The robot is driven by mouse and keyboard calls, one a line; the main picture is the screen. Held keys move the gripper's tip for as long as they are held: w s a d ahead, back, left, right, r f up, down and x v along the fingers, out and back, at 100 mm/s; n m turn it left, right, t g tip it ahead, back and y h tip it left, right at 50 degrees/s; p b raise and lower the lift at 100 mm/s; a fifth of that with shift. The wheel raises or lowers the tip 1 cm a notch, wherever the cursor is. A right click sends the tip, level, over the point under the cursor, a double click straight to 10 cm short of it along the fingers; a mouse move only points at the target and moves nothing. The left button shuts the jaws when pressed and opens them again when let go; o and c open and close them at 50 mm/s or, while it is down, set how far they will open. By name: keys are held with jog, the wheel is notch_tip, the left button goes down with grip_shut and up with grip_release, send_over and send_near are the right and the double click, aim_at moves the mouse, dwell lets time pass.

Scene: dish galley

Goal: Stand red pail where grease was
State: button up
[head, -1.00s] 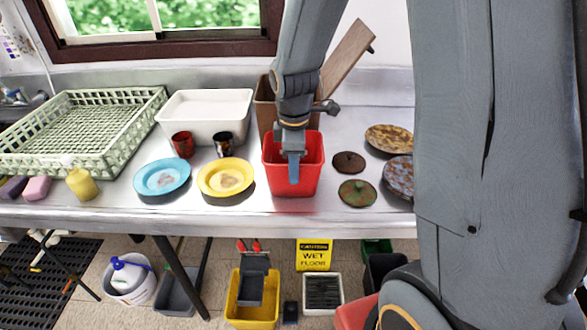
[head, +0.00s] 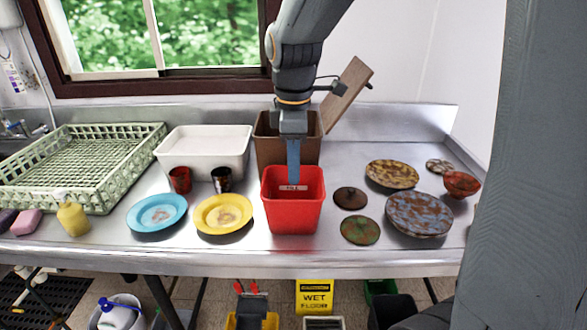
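The red pail (head: 293,218) stands upright on the steel counter, near its front edge and right of the yellow plate. A small white label (head: 293,188) shows at the pail's inner back wall; its print is too small to read surely. My gripper (head: 293,180) points straight down over the pail, its blue finger tip overlapping the pail's mouth. I see the fingers edge-on as one blue strip, so their gap is hidden. I cannot tell whether they touch the pail. I can make out nothing marked as grease.
A white tub (head: 203,150), two cups, a blue plate (head: 157,216) and a yellow plate (head: 223,214) are left. Discs (head: 359,230) and patterned plates (head: 419,214) lie right. Clear counter runs along the front.

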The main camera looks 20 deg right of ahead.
jog(key=s+d+f+m, duration=0.1)
jog(key=s+f+m, duration=0.9)
jog(key=m, duration=0.4)
jog(key=shift+s+d+f+t, duration=0.15)
jog(key=shift+d+f+t, duration=0.15)
jog(key=shift+d+f, duration=0.1)
